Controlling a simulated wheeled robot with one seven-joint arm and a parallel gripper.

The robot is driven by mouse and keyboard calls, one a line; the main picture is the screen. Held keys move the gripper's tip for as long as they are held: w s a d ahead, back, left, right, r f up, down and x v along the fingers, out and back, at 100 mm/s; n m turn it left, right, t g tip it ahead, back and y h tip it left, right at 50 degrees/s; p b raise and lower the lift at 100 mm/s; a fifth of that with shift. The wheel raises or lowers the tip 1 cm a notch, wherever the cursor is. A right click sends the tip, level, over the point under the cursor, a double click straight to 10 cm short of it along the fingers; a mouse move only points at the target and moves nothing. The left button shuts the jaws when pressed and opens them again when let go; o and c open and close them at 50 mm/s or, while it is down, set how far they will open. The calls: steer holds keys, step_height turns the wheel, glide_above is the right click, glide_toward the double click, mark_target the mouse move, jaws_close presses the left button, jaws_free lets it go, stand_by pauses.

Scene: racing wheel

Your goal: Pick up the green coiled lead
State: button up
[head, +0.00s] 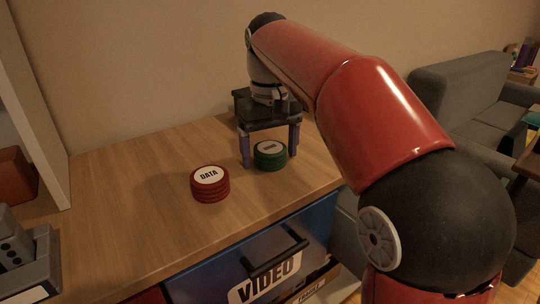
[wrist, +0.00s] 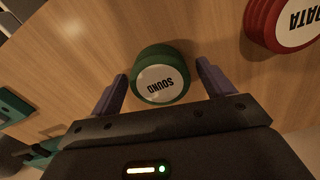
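The green coiled lead (head: 270,156) sits on the wooden cabinet top, with a white round label. In the wrist view the green coiled lead (wrist: 160,78) lies between the fingers, its label reading SOUND. My gripper (head: 271,160) points down over it, one finger on each side. In the wrist view my gripper (wrist: 162,82) is open, with a gap visible between each finger and the lead. The far side of the lead is hidden in the head view.
A red coiled lead (head: 210,184) labelled DATA lies to the left on the wooden top (head: 130,200). A grey device (head: 22,262) stands at the lower left. A blue drawer marked VIDEO (head: 262,262) is below the front edge. A teal object (wrist: 14,106) shows in the wrist view.

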steer(key=c, duration=1)
steer(key=shift+o, duration=0.2)
steer(key=shift+r, duration=0.1)
